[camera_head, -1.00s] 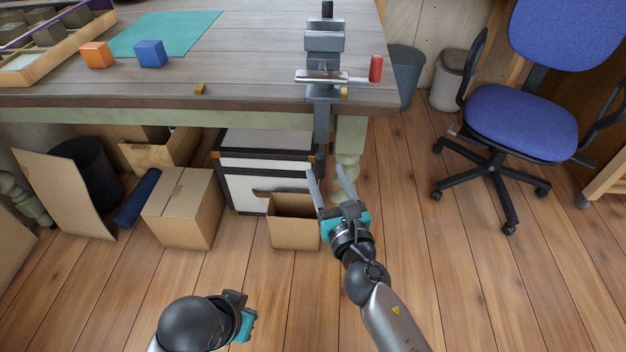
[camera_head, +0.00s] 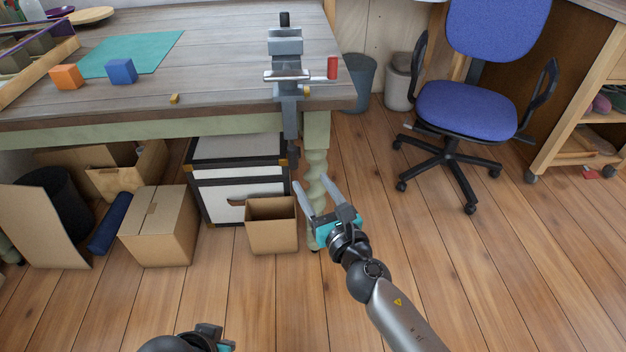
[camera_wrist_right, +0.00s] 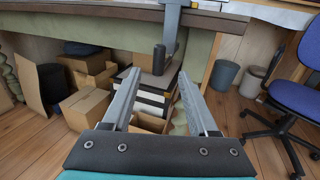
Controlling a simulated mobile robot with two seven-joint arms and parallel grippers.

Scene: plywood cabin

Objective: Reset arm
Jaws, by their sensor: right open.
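My right gripper (camera_head: 316,200) is open and empty. In the head view it stands out over the floor in front of the workbench's turned leg, right of the small open cardboard box. In the right wrist view its two fingers (camera_wrist_right: 160,100) are spread apart, with nothing between them but the view under the bench. My left arm shows only as a dark rounded part with a bit of teal at the bottom edge of the head view. Its fingers are not visible.
The workbench (camera_head: 215,85) carries an orange cube (camera_head: 66,77), a blue cube (camera_head: 121,71), a teal mat (camera_head: 150,45) and a vise (camera_head: 286,65). Cardboard boxes (camera_head: 160,228) and a white drawer unit (camera_head: 225,195) stand below. A blue chair (camera_head: 465,110) stands right; floor between is clear.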

